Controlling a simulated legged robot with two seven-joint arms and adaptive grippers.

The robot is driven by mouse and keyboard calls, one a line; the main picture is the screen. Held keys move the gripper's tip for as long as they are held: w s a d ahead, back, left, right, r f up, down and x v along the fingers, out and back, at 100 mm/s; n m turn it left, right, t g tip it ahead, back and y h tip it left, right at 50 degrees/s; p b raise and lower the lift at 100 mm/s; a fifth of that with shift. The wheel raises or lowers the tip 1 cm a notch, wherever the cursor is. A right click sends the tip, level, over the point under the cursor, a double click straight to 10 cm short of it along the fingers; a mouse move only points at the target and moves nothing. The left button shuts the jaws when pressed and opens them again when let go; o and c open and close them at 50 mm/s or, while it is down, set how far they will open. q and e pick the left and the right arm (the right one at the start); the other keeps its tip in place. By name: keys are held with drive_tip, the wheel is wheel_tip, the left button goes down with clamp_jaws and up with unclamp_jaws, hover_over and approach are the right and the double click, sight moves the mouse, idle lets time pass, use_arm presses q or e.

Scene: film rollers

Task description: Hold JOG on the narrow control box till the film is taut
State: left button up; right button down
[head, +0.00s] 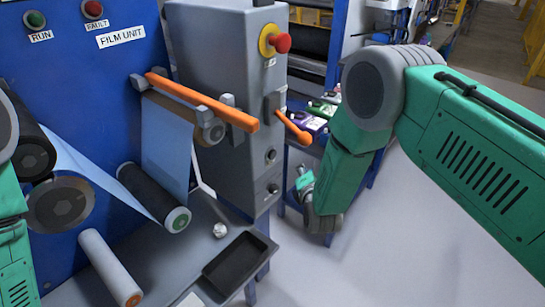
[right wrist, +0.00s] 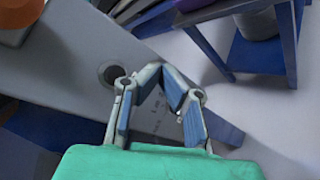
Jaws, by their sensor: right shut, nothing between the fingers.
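The narrow control box (head: 225,90) is grey and upright beside the blue film unit. Two small round controls, an upper one (head: 270,156) and a lower one (head: 272,189), sit low on its front; their labels are too small to read. Blue film (head: 167,150) runs from under the orange bar down to a dark roller (head: 153,197), then up left; I cannot tell how taut it is. My right gripper (head: 303,179) is shut and empty, just right of the box's lower front. In the right wrist view its fingers (right wrist: 161,76) are beside a dark round control (right wrist: 111,73). My left gripper is out of view.
A red stop knob (head: 280,42) and an orange lever (head: 294,129) stick out from the box above. A black tray (head: 237,262) and a white roll (head: 108,267) lie on the grey bench. A blue table with packets (head: 318,108) stands behind. Open floor lies at right.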

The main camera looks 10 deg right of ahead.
sight(273, 154)
drive_tip(key=w+a+b, duration=0.3)
drive_tip(key=w+a, duration=0.2)
drive_tip(key=shift+w, duration=0.35)
idle(0.7)
drive_tip(key=shift+d, duration=0.3)
drive_tip(key=shift+w+a+r+b, duration=0.1)
drive_tip(key=shift+w+a+b, duration=0.1)
drive_tip(key=shift+a, duration=0.15)
drive_tip(key=shift+w+a+r+b, duration=0.1)
drive_tip(key=shift+a+b, duration=0.1)
drive_tip(key=shift+a, duration=0.1)
drive_tip(key=shift+d, duration=0.1)
